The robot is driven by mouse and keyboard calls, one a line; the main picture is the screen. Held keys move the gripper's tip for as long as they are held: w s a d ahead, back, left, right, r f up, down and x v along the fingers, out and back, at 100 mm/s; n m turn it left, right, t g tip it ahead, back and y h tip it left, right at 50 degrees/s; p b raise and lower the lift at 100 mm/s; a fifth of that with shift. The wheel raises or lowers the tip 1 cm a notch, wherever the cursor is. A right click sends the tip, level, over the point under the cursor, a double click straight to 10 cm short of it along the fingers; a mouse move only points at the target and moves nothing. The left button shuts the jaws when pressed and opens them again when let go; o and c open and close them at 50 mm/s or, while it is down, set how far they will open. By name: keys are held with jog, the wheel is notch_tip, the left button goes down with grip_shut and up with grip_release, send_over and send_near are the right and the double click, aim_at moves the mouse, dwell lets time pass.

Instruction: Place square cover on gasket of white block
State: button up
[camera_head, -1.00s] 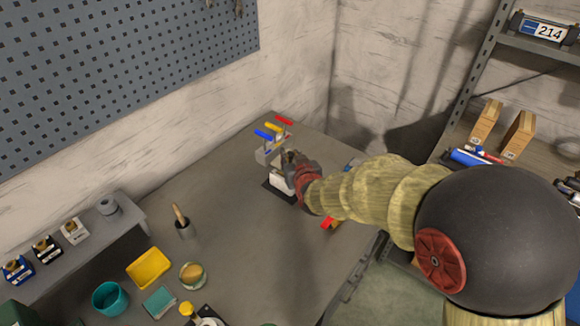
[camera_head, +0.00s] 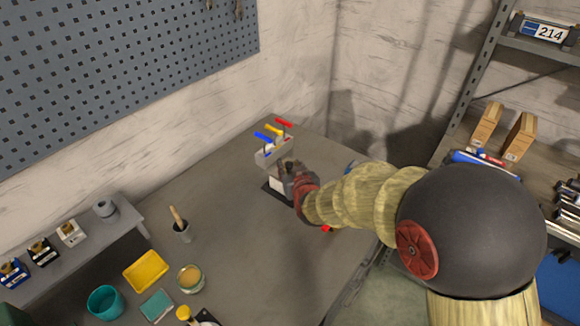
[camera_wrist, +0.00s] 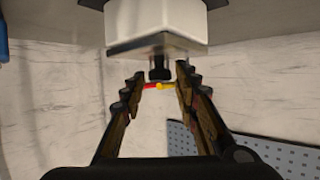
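The white block (camera_head: 278,184) stands on a black mat (camera_head: 268,191) near the far end of the grey table. In the wrist view the white block (camera_wrist: 155,20) appears upside down at the top. A grey square plate (camera_wrist: 158,46), which looks like the square cover, lies against its face, with a dark knob (camera_wrist: 159,71) sticking out. Whether it is fully seated, I cannot tell; the gasket is not visible. My gripper (camera_wrist: 160,76) is open, its fingers either side of the knob with gaps showing. In the head view my gripper (camera_head: 287,168) is beside the block and partly hides it.
A grey holder (camera_head: 267,160) with blue, yellow and red handles stands just behind the block. The table's middle is clear.

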jog(key=shift+o, duration=0.8)
jog(key=shift+r, duration=0.25)
jog(key=p+v, duration=0.3)
jog(key=v, duration=0.9)
jog(key=shift+f, duration=0.15)
jog(key=shift+d, duration=0.1)
jog(key=s+d+r+m+g+h, duration=0.1)
jog(key=s+d+r+g, duration=0.1)
jog(key=s+d, duration=0.3)
jog(key=s+d+r+g+h, duration=0.1)
jog(key=s+d+r+g, duration=0.2)
jog(key=s, duration=0.9)
jog(key=s+d+r+m+g+h, duration=0.1)
jog(key=s+d+r+g, duration=0.1)
jog(key=s+d+r, duration=0.3)
jog(key=s+d, duration=0.3)
jog(key=s, duration=0.1)
jog(key=shift+s+d+r+m, duration=0.3)
jog(key=shift+s+d+r, duration=0.05)
jog(key=shift+s+d, duration=0.05)
